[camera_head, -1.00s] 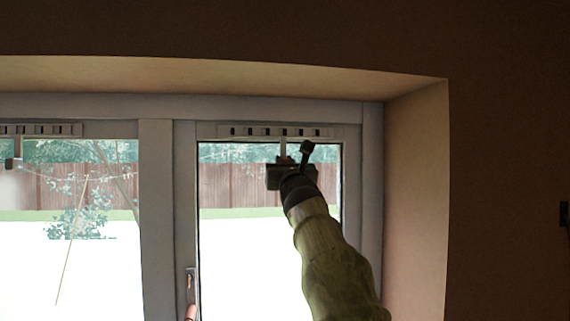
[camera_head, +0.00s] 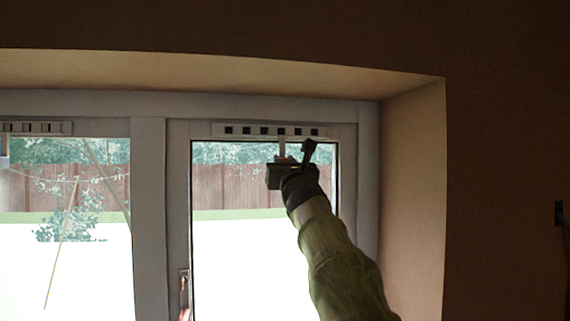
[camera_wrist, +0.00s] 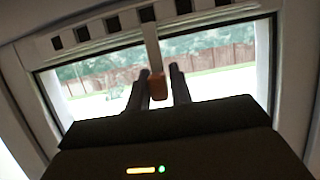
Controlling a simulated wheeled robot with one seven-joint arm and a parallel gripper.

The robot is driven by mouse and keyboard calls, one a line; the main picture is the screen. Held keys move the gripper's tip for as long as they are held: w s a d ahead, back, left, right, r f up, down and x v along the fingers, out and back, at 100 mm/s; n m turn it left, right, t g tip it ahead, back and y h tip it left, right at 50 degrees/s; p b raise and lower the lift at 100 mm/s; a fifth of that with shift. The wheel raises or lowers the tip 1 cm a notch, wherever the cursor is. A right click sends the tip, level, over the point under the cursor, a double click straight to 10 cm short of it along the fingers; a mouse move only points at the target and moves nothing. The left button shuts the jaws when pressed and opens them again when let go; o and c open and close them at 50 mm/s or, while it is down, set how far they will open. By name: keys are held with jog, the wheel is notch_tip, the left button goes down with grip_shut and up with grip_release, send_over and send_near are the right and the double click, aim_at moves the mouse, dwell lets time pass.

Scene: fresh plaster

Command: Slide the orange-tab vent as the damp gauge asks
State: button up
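The vent (camera_head: 220,130) is a pale slotted strip along the top of the right window sash. Its dark slots look wide and square. A pale stem hangs from it and ends in an orange tab (camera_wrist: 158,88) in the wrist view. My gripper (camera_head: 292,160) is raised at the vent's stem. In the wrist view its two dark fingers (camera_wrist: 161,78) stand either side of the tab. The left finger is close against the tab, and a small gap shows at the right finger. In the head view the gripper mostly hides the tab. I see no damp gauge.
A second slotted vent (camera_head: 35,128) tops the left window, with its stem at the picture's left edge. A window handle (camera_head: 184,290) is low on the right sash. The plaster reveal (camera_head: 412,190) stands right of my arm.

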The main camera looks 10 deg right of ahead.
jog(key=shift+o, duration=1.3)
jog(key=shift+d, duration=0.25)
jog(key=shift+a, duration=0.2)
jog(key=shift+s+d+f+b, duration=0.15)
jog(key=shift+s+f+b, duration=0.25)
jog(key=shift+b, duration=0.25)
jog(key=b+v, duration=1.2)
jog(key=v, duration=0.4)
jog(key=shift+s+r+b, duration=0.3)
jog(key=shift+s+b, duration=0.05)
jog(key=shift+b, duration=0.05)
